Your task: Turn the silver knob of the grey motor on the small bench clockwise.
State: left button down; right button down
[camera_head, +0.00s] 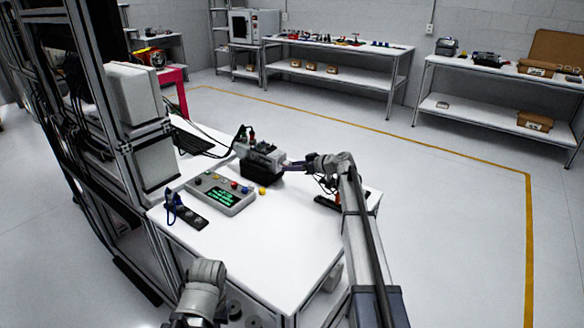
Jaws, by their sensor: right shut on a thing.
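The grey motor (262,156) sits in a black base on the white top of the small bench (270,235), toward its far side. My right gripper (289,166) reaches in from the right with its fingers at the motor's right side. It is shut on the silver knob there. The knob itself is too small and covered by the fingers to make out. Part of my left arm shows at the bottom, low in front of the bench; its fingers cannot be made out, so I cannot tell if they are open.
A grey control box (221,193) with coloured buttons and a green display stands left of the motor. A black strip with a blue cable (186,213) lies at the left edge. A dark object with red (328,202) lies by my right forearm. The bench's front is clear.

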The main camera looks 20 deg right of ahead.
jog(key=shift+w+d+f+m+g+y, duration=0.15)
jog(key=shift+m+g+y, duration=0.35)
jog(key=shift+m, duration=0.4)
jog(key=shift+m+y+b, duration=0.6)
jog(key=shift+m+b, duration=0.1)
jog(key=shift+m, duration=0.3)
jog(key=m+g+y+b, duration=0.1)
jog(key=m+b, duration=0.1)
jog(key=shift+f+m+y, duration=0.15)
jog(key=shift+m+y, duration=0.25)
jog(key=shift+m+y+b, duration=0.4)
jog(key=shift+m+b, duration=0.2)
jog(key=shift+m, duration=0.2)
jog(key=shift+c, duration=2.2)
grip_release()
jog(key=shift+r, duration=0.35)
